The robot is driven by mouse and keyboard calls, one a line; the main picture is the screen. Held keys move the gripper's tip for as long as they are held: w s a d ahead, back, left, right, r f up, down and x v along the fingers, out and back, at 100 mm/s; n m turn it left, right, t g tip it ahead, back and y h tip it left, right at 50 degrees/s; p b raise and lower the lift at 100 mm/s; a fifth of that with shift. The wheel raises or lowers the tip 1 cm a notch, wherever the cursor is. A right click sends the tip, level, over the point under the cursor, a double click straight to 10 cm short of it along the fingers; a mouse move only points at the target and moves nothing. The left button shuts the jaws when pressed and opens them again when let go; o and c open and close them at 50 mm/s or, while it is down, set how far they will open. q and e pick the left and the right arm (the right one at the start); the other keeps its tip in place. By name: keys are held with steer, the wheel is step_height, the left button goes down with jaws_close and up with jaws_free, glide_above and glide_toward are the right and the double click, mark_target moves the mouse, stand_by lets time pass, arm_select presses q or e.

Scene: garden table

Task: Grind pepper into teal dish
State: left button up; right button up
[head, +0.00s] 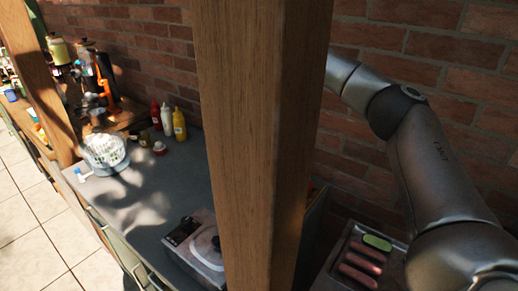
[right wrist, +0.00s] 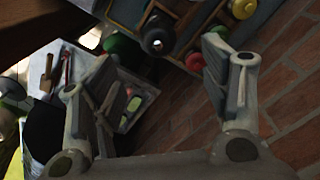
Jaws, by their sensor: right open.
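I cannot pick out a pepper mill or a teal dish for certain in either view. In the right wrist view my right gripper (right wrist: 145,68) is open, its two fingers wide apart with nothing held between them. A dark round-topped object (right wrist: 158,42) shows beyond the fingers, in or beside a wooden compartment; I cannot tell whether it is the mill. In the head view my right arm comes in from the right and passes behind the wooden post, which hides its gripper. My left gripper is not in view.
A thick wooden post (head: 255,130) blocks the middle of the head view. Squeeze bottles (head: 179,124) and a clear bowl (head: 104,152) stand on the grey counter (head: 165,195). A tray (head: 343,262) holds sausages and a green item. A brick wall (head: 440,45) stands behind.

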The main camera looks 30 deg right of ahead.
steer(key=shift+w+f+p, duration=0.3)
steer(key=shift+f, duration=0.5)
steer(key=f, duration=0.1)
steer(key=s+f+p, duration=0.1)
steer(key=f, duration=0.1)
steer(key=f+p, duration=0.1)
steer(key=f, duration=0.1)
steer(key=shift+s+d+f, duration=0.1)
steer(key=shift+s+f, duration=0.1)
steer(key=shift+s, duration=0.2)
steer(key=shift+w+f+p, duration=0.25)
steer(key=shift+f, duration=0.4)
steer(key=shift+w+f+p, duration=0.2)
steer(key=shift+f, duration=0.85)
steer(key=shift+s, duration=0.1)
steer(key=c, duration=0.5)
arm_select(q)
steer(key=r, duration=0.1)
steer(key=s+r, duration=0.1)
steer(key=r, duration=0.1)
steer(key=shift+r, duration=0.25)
arm_select(e)
steer(key=c, duration=0.5)
steer(key=shift+c, duration=0.2)
